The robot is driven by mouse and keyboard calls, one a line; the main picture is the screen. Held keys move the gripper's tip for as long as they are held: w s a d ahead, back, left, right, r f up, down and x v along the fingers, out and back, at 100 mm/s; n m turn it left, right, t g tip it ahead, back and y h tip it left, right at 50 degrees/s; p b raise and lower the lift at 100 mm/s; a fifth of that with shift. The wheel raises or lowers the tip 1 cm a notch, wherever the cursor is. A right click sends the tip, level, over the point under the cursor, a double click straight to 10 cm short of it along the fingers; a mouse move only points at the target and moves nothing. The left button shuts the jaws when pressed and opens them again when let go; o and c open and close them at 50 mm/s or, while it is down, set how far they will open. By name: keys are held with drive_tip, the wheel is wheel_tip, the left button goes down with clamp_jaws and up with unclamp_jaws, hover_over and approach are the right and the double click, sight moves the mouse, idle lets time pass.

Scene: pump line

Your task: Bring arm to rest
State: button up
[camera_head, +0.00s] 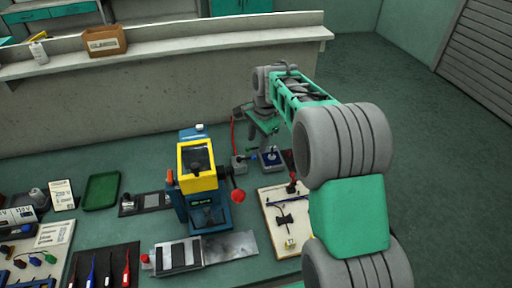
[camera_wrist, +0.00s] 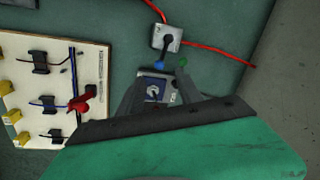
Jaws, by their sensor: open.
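My arm reaches forward over the bench in the head view and bends down at its far end. My gripper (camera_wrist: 160,82) is open, its two dark fingers spread apart in the wrist view. Nothing shows held between them. Below or between the fingers sits a small box with a blue face and a round dial (camera_wrist: 154,89); it also shows in the head view (camera_head: 271,160). I cannot tell how far above it the fingertips are. My gripper in the head view (camera_head: 264,138) is small and partly hidden by its own body.
A grey switch box (camera_wrist: 167,39) with a red cable (camera_wrist: 212,49) stands close by. A pale board (camera_head: 290,236) with wired parts and a red lever lies nearer. A blue and yellow machine (camera_head: 198,170) stands left. A low wall with a ledge (camera_head: 180,47) runs behind.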

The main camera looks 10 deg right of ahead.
idle(0.3)
